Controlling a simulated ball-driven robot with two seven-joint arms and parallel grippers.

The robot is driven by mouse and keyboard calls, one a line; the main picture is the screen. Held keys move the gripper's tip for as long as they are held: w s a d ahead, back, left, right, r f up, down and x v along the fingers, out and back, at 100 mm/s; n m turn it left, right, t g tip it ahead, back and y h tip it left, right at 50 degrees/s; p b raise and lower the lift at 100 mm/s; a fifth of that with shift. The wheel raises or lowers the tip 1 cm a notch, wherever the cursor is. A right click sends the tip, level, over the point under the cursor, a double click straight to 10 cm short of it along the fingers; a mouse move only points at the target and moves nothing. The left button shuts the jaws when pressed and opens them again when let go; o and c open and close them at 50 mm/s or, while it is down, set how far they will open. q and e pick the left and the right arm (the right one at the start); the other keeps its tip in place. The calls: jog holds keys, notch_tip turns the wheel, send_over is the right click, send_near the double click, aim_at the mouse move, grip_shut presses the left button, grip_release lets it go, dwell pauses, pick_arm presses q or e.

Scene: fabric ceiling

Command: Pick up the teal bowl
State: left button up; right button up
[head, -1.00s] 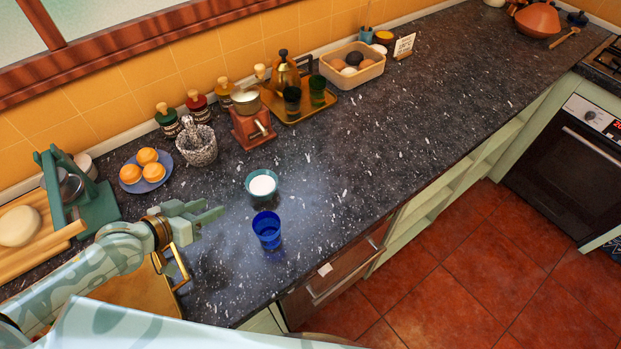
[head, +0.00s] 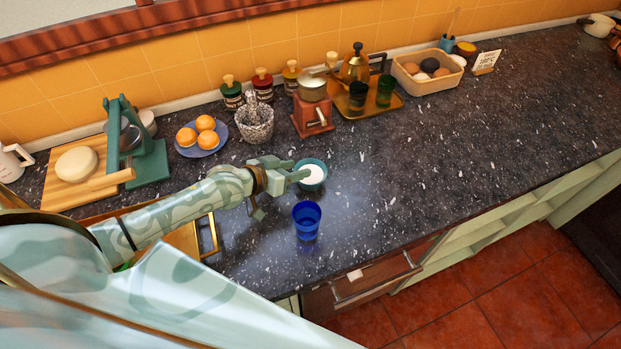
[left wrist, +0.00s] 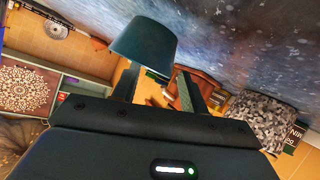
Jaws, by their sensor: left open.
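The teal bowl (head: 317,185) stands on the dark speckled counter with something white inside. In the left wrist view the bowl (left wrist: 147,43) is just beyond the fingers and more in line with the left finger. My left gripper (head: 293,171) is open and empty. Its fingertips are at the bowl's left side and overlap part of its rim in the head view; whether they touch it I cannot tell. The two fingers also show in the left wrist view (left wrist: 158,85). My right gripper is not in view.
A blue glass (head: 307,222) stands just in front of the bowl. A brass-handled tray (head: 209,236) lies under my left arm. The counter right of the bowl is clear.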

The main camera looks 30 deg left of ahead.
aim_at(308, 166)
pick_arm(q)
jog(key=x, duration=0.3)
jog(key=shift+w+f+b, duration=0.3)
jog(key=shift+w+b, duration=0.05)
jog(key=shift+b, duration=0.05)
jog(key=shift+s, duration=0.1)
grip_shut()
